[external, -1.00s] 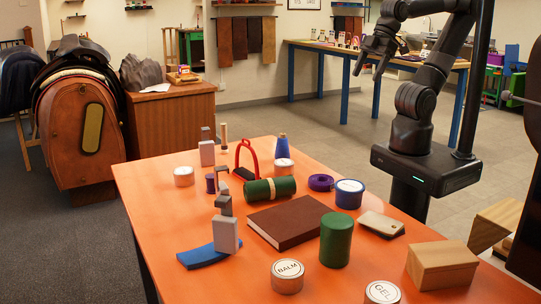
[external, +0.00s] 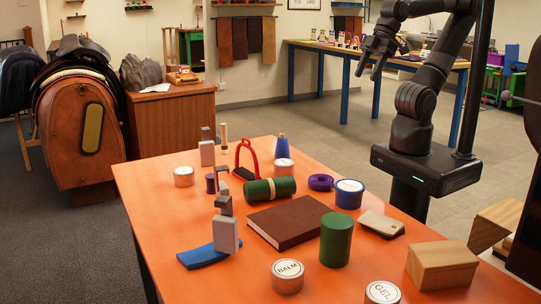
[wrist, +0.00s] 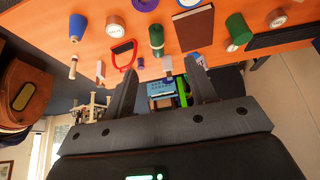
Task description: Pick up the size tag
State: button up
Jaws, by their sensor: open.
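I cannot make out for certain which item is the size tag. A flat cream piece with a small dark mark near one end (external: 381,224) may be it; it lies on a dark item at the right of the orange table (external: 180,238). My gripper (external: 367,74) is open and empty, raised beyond the far right side of the table, well away from the cream piece. In the wrist view my two fingers (wrist: 163,78) stand apart with nothing between them, and I cannot pick out the cream piece there.
Near the cream piece are a green cylinder (external: 336,241), a brown book (external: 288,221), a blue-sided tin (external: 349,194) and a wooden box (external: 442,265). A red stirrup-shaped item (external: 247,158), a green roll (external: 269,190) and grey blocks stand farther left.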

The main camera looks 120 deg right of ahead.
aim_at(226, 196)
jog(key=shift+w+a, duration=0.1)
jog(key=w+a+f+m+y, duration=0.1)
jog(key=w+a+m+y, duration=0.35)
jog(key=w, duration=0.55)
jog(key=w+a+f+m+g+y, duration=0.1)
jog(key=w+a+m+y, duration=0.25)
jog(key=w+a, duration=0.4)
jog(key=w+a+f+m+y, duration=0.2)
jog(key=w+a+m+y, duration=0.25)
jog(key=w, duration=0.75)
jog(key=w+d+f+m+t, duration=0.2)
jog(key=w+f+m+t, duration=0.1)
jog(key=w+m, duration=0.25)
jog(key=w+d+f+m+t, duration=0.2)
jog(key=w+f+m, duration=0.2)
jog(key=w, duration=0.3)
jog(key=w+d+f+m+t, duration=0.3)
jog(key=w+m, duration=0.2)
jog(key=w, duration=0.1)
jog(key=f, duration=0.2)
jog(key=w+a+f, duration=0.1)
jog(key=f, duration=0.5)
jog(key=shift+w+a, duration=0.25)
jog(key=shift+w, duration=0.1)
jog(key=shift+x, duration=3)
jog(key=shift+r, duration=0.1)
